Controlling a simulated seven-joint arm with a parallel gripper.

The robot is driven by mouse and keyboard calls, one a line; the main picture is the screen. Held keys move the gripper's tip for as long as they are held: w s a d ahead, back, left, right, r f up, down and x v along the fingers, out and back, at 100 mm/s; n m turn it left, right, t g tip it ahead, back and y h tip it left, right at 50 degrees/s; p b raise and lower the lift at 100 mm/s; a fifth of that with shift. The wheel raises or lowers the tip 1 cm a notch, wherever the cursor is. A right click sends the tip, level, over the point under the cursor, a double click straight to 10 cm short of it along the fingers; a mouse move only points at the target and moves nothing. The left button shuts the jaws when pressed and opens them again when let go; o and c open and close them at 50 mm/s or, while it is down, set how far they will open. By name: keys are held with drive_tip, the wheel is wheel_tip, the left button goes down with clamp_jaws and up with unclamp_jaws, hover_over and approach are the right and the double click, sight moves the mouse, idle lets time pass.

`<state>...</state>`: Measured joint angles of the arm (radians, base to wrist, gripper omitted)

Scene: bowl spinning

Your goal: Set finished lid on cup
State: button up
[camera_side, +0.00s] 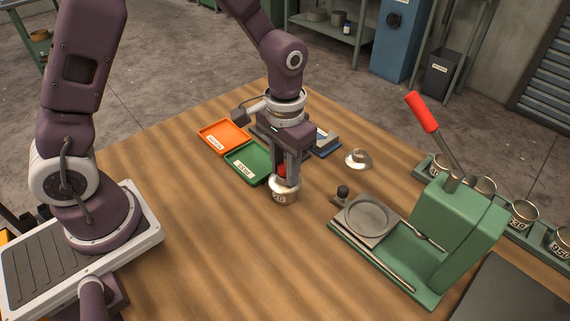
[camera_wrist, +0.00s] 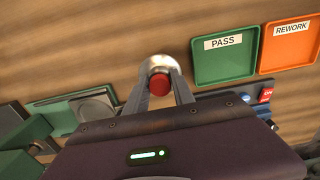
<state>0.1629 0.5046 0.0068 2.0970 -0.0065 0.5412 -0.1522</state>
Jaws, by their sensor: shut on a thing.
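My gripper (camera_side: 284,174) points down near the middle of the table and is shut on a red knob (camera_side: 281,171). The red knob also shows between my fingertips in the wrist view (camera_wrist: 159,86). A silver metal cup (camera_side: 284,194) with a dark number label is directly below the knob in the side view. In the wrist view, a shiny silver rim (camera_wrist: 158,63) shows around the knob. The fingers hide much of the lid, so I cannot tell whether it is seated on the cup.
A green PASS tray (camera_side: 264,174) and orange REWORK tray (camera_side: 240,148) lie behind left. A silver flanged piece (camera_side: 358,158) sits to the right. A green press (camera_side: 459,230) with a red-handled lever stands at right, by a rack of numbered cups (camera_side: 524,215). The front-left table is clear.

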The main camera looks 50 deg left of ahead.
drive_tip(key=o, duration=0.9)
drive_tip(key=shift+o, duration=0.3)
drive_tip(key=o, duration=0.3)
drive_tip(key=shift+o, duration=0.2)
drive_tip(key=shift+r, duration=4.05)
